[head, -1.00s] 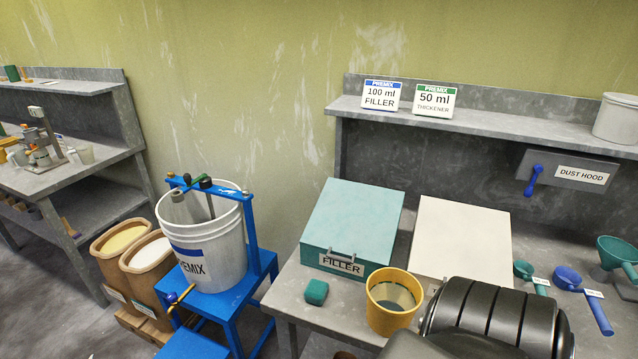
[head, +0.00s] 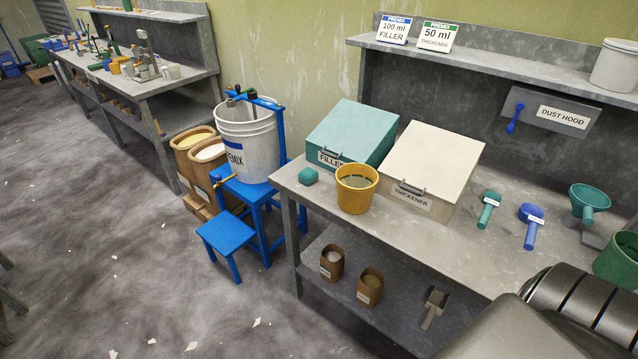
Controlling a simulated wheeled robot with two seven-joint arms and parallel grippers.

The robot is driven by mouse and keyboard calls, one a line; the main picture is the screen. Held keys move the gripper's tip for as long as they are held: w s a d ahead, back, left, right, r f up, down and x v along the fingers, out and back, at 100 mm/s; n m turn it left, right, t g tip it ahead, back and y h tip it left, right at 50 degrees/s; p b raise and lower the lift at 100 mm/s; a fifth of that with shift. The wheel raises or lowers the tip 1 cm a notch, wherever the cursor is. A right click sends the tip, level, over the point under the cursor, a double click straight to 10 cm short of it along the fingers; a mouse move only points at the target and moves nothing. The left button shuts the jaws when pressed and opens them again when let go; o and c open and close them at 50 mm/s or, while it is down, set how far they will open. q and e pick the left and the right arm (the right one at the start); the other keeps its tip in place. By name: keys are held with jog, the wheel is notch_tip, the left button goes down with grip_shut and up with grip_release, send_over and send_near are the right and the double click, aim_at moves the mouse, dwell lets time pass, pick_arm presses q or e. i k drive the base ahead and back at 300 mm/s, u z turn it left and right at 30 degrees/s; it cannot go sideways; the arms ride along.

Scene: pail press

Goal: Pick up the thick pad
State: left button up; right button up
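A small teal block (head: 309,176), which may be the thick pad, lies on the near-left part of the grey workbench (head: 470,246). It is in front of the teal FILLER box (head: 352,136) and left of a yellow pail (head: 357,188), apart from the pail. I cannot tell for sure that it is the pad. Neither of my grippers shows in the head view; only a dark ribbed part of my arm fills the lower right corner.
A cream THICKENER box (head: 432,165), a green scoop (head: 489,209) and a blue scoop (head: 531,224) are on the bench. Left of it stand a white PREMIX bucket (head: 247,146) in a blue press and a blue stool (head: 227,234). Open floor lies front left.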

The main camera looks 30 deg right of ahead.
aim_at(308, 177)
jog(key=z, duration=1.75)
jog(key=i, duration=0.4)
